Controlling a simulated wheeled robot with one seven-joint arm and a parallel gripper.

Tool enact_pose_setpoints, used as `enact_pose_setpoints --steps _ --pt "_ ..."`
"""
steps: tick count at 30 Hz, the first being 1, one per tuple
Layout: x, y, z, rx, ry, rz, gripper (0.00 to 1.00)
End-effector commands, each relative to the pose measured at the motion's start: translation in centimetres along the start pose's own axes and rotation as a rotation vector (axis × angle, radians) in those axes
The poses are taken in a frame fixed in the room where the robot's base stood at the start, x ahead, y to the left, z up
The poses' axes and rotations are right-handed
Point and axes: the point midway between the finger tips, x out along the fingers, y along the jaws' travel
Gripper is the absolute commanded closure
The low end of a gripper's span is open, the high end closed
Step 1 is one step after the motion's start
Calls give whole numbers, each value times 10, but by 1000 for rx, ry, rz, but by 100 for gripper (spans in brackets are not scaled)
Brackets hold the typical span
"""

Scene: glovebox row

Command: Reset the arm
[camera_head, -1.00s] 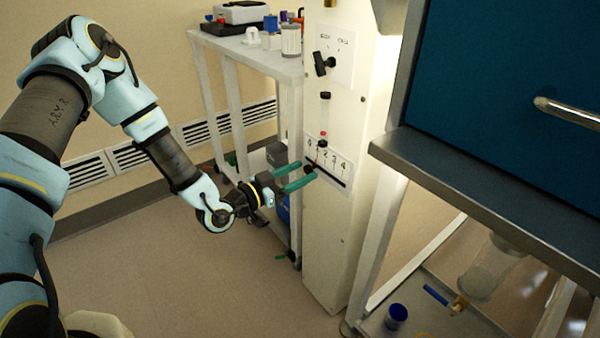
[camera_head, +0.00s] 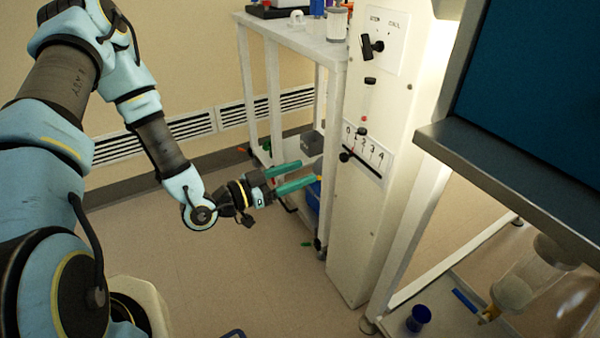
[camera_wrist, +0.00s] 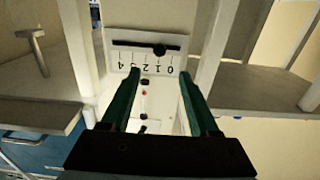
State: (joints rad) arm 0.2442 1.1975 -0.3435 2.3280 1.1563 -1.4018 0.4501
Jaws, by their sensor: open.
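My gripper (camera_head: 303,174) is open and empty, its two green fingers apart and pointing right towards the white control column (camera_head: 347,240). It stands clear of the column, with a gap to the slider panel. The panel (camera_head: 373,142) carries a scale marked 0 to 4. Its black slider knob (camera_head: 346,156) is near the low end of the slot. In the wrist view the panel appears upside down beyond the fingertips, with the knob (camera_wrist: 159,50) between marks 0 and 2. My arm reaches in from the left in the head view.
A white table (camera_head: 300,38) with bottles and equipment stands behind, left of the column. A dark knob (camera_head: 371,46) sits higher on the column. A blue glovebox with a grey ledge (camera_head: 500,170) is at right, a blue cup (camera_head: 418,318) below it. The floor beneath my gripper is clear.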

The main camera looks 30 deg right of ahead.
Motion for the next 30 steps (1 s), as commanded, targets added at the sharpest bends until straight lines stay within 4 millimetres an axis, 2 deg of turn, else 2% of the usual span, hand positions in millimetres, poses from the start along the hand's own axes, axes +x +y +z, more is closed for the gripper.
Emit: enact_pose_setpoints --steps 10,14,16,20,24,27,30 --pt "-1 -4 -2 6 -21 -4 39" --pt "-12 -27 -4 27 -162 -41 39" --pt "-27 -49 -6 35 -293 -87 39" --pt "-77 -98 -16 11 -567 -231 39" --pt "-148 -136 -43 -78 -821 -431 39" --pt "-204 -150 -72 -183 -965 -592 39" --pt "-257 -149 -107 -321 -1071 -760 39"
